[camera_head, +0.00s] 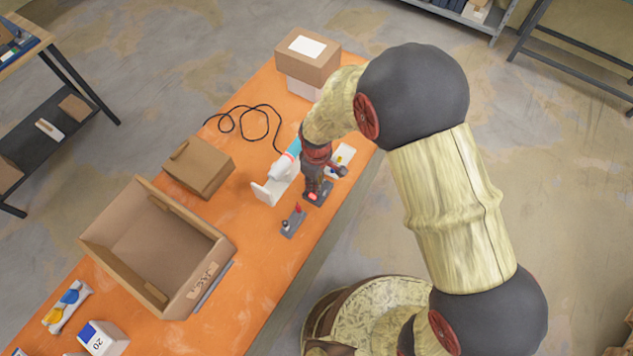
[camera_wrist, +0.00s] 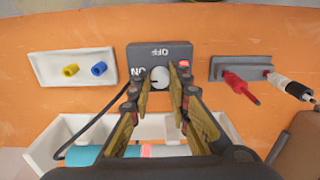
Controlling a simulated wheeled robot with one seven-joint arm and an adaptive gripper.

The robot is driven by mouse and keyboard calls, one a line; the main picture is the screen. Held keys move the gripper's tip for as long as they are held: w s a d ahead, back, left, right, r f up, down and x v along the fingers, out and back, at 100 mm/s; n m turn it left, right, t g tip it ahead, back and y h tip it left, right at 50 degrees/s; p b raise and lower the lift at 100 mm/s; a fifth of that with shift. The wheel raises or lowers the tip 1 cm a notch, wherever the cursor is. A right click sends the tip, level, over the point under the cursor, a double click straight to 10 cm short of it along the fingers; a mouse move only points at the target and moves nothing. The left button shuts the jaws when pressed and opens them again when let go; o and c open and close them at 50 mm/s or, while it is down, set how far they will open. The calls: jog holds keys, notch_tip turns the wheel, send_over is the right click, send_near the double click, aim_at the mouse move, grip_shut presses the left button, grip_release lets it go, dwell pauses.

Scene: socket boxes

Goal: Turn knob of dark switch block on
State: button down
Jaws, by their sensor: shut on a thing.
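The dark switch block (camera_wrist: 148,53) lies on the orange table, with white OFF and ON lettering upside down in the wrist view and a red part at its right. Its round grey knob (camera_wrist: 160,77) lies between the two fingertips of my gripper (camera_wrist: 161,80). My gripper is shut on the knob. Parts of the knob's sides are hidden by the fingers, and I cannot tell its exact setting. In the head view my gripper (camera_head: 315,187) points down over the dark block (camera_head: 317,198), covering much of it.
In the wrist view, a white panel (camera_wrist: 52,70) with yellow and blue connectors is left, and a grey block (camera_wrist: 225,66) with red and black-white plugs is right. A white holder (camera_head: 272,190) stands close beside my gripper. Cardboard boxes (camera_head: 200,168) and an open carton (camera_head: 150,240) lie farther left.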

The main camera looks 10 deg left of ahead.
dwell(0.3)
jog(key=c, duration=1.7)
grip_release()
jog(key=shift+o, duration=0.2)
jog(key=shift+r, duration=0.1)
notch_tip(320, 180, up, 12)
